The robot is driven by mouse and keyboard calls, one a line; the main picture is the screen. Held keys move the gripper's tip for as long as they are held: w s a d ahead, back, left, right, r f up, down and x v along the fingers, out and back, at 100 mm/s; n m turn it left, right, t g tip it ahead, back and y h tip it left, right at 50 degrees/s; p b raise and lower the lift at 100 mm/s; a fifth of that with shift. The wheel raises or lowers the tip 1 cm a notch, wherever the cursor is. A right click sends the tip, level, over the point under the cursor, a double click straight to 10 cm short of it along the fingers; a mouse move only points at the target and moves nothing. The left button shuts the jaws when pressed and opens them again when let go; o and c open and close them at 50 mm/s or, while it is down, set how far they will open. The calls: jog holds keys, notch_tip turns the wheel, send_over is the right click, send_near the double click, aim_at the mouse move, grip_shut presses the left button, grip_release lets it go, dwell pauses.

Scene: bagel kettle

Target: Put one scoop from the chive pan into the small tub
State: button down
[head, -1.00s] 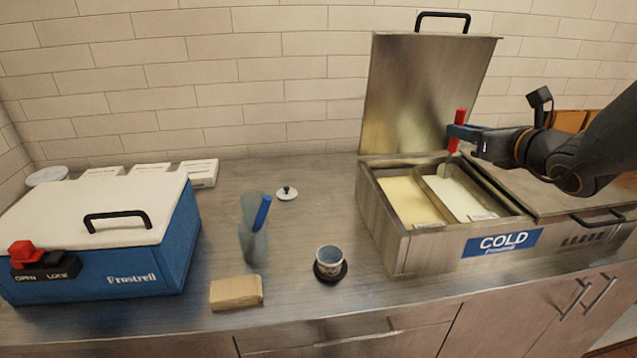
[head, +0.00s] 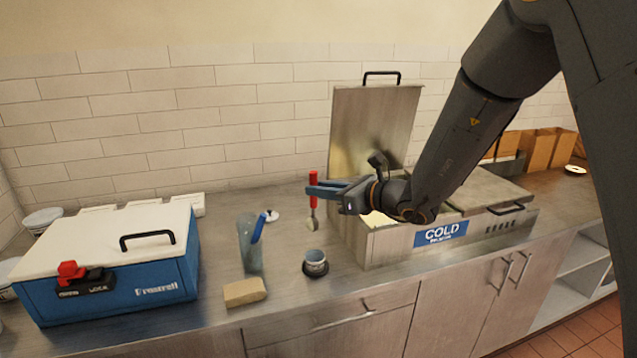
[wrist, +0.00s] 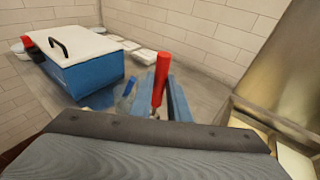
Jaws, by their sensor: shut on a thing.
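My gripper (head: 327,190) is shut on a red-handled scoop (head: 313,180), which hangs upright with its pale, loaded-looking end down. The scoop's red handle also shows in the wrist view (wrist: 160,77). The scoop is above the counter, behind and about level across with the small tub (head: 315,259), a little patterned cup on a dark round base. The cold well (head: 385,247), marked COLD, is to the right with its lid raised. One pale pan (head: 377,219) shows partly in it; my arm hides the rest. I cannot tell which pan holds chive.
A blue cooler box (head: 110,285) with a white lid stands at the left. A clear container (head: 248,245) with a blue-handled tool and a tan block (head: 244,292) stand left of the tub.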

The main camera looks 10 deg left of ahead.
aim_at(318, 226)
notch_tip(318, 226, down, 11)
jog(key=b, duration=0.6)
dwell(0.4)
jog(key=shift+b, duration=0.4)
jog(key=shift+s+a, duration=0.4)
jog(key=shift+a, duration=0.15)
dwell(1.8)
jog(key=shift+w+d+b, duration=0.3)
jog(key=shift+w+d, duration=0.05)
jog(key=shift+d, duration=0.15)
dwell(0.8)
jog(key=shift+r, duration=0.1)
notch_tip(318, 226, up, 9)
jog(key=p, duration=0.4)
jog(key=shift+p, duration=0.4)
dwell(0.3)
dwell(0.5)
